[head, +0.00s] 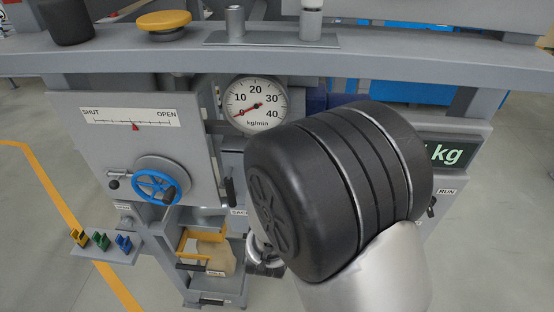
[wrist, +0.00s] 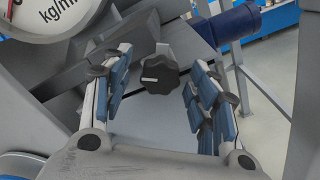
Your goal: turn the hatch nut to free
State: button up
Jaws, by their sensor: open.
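A black lobed knob (wrist: 159,75) with a white line across its face shows in the wrist view; it may be the hatch nut, but no label there confirms it. The white line lies nearly level. My gripper (wrist: 157,82) is open, with blue-padded fingers on the left and right of the knob. Gaps show between the knob and both fingers, and nothing is held. I cannot tell whether the fingertips reach past the knob's face. In the head view my own black and silver arm hides the knob and most or all of the gripper.
A round kg/min dial (head: 254,105) reads about zero. Left of it, a SHUT–OPEN panel (head: 130,140) carries a blue handwheel (head: 157,185). A small shelf (head: 105,249) holds coloured clips. A blue cylinder (wrist: 237,23) sits right of the knob. A grey beam (head: 130,52) crosses above.

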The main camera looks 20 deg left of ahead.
jog(key=v, duration=0.7)
jog(key=shift+s, duration=0.25)
jog(key=shift+d, duration=0.1)
jog(key=w+d+f+m+g+b, duration=0.2)
jog(key=d+f+m+g+b, duration=0.35)
jog(key=d+m+b, duration=0.65)
jog(key=s+d+f+m+g+h+b, duration=0.2)
jog(key=s+d+f+m+g, duration=0.1)
jog(key=s+d+m, duration=0.5)
jog(key=s+d+f+m+g+h+b, duration=0.2)
jog(key=s+d+f+m+g, duration=0.1)
jog(key=s+d+m, duration=0.6)
jog(key=s+m+g, duration=0.1)
jog(key=s+m, duration=0.1)
jog(key=s, duration=0.2)
jog(key=shift+s+d+b, duration=0.2)
jog(key=shift+d+b, duration=0.1)
jog(key=shift+b, duration=0.1)
